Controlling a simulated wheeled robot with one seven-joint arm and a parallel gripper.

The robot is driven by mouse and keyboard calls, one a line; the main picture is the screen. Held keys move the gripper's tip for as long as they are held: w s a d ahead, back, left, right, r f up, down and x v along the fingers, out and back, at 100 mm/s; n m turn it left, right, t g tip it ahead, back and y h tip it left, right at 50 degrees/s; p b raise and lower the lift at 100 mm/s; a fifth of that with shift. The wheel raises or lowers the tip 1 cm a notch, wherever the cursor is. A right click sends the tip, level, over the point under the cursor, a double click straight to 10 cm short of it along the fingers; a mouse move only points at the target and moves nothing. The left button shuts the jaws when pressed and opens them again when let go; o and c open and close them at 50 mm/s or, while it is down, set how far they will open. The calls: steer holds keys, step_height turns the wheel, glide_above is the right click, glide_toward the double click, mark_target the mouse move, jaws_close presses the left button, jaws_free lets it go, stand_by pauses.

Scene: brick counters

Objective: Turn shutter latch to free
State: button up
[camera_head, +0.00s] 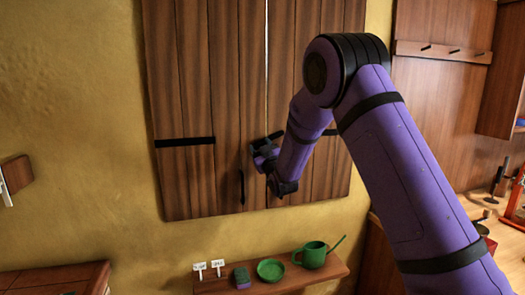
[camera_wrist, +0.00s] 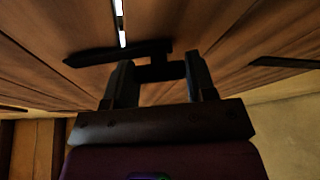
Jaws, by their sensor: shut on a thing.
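The shutter latch (camera_wrist: 100,56) is a dark bar lying across the light gap between the two shutters in the wrist view, slightly tilted. A short dark piece of it reaches down between my fingers. My gripper (camera_wrist: 160,73) is shut on this piece. In the head view my gripper (camera_head: 262,152) is at the inner edges of the wooden left shutter (camera_head: 195,80) and right shutter (camera_head: 313,185). There my gripper mostly hides the latch. The gap shows as a bright vertical line above it.
A black vertical handle (camera_head: 241,187) sits on the left shutter, below left of my gripper. A black strap (camera_head: 185,142) crosses that shutter. A cluttered counter stands at right.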

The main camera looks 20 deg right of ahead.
steer(key=n+g+y, duration=0.1)
steer(key=n, duration=0.4)
steer(key=n+g+y, duration=0.1)
steer(key=n+g, duration=0.1)
steer(key=n, duration=0.3)
steer(key=n+g+y, duration=0.1)
steer(key=n+g, duration=0.1)
steer(key=n, duration=0.4)
steer(key=shift+d+r, duration=0.15)
steer(key=o, duration=1.3)
steer(key=shift+y, duration=0.3)
steer(key=v, duration=1)
steer(key=shift+s+d+r, duration=0.15)
steer(key=shift+s, duration=0.25)
steer(key=shift+r, duration=0.1)
